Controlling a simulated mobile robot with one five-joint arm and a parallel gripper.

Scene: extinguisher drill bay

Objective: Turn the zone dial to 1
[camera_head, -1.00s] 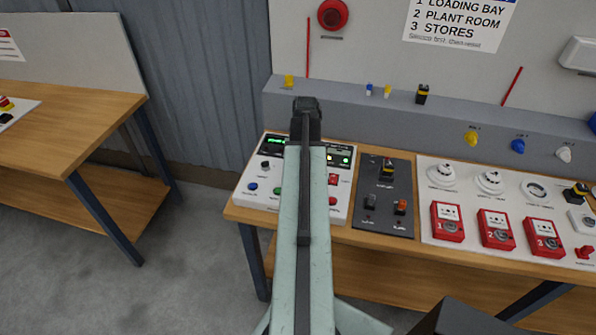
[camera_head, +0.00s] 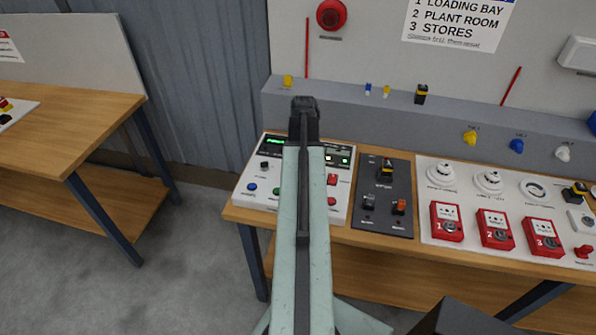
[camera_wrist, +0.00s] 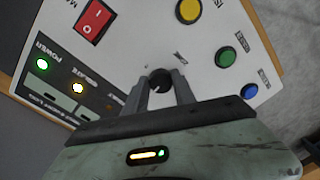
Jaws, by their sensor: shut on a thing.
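In the wrist view a small round black dial (camera_wrist: 160,77) stands on the white control panel (camera_wrist: 122,62). My gripper (camera_wrist: 161,88) has its two grey fingers on either side of this dial and is shut on it. Faint marks are printed around the dial, but I cannot read its pointer or setting. In the head view the white panel (camera_head: 242,197) lies on the wooden bench, with a lit green display (camera_head: 277,143). My arm covers the middle of the panel there and hides the fingers and the gripped dial.
Yellow (camera_wrist: 188,10), green (camera_wrist: 225,56) and blue (camera_wrist: 249,91) buttons and a red rocker switch (camera_wrist: 95,18) surround the gripper. Another black knob (camera_head: 264,165) sits at the panel's left. A dark switch panel (camera_head: 385,222) and red call points (camera_head: 446,222) lie to the right.

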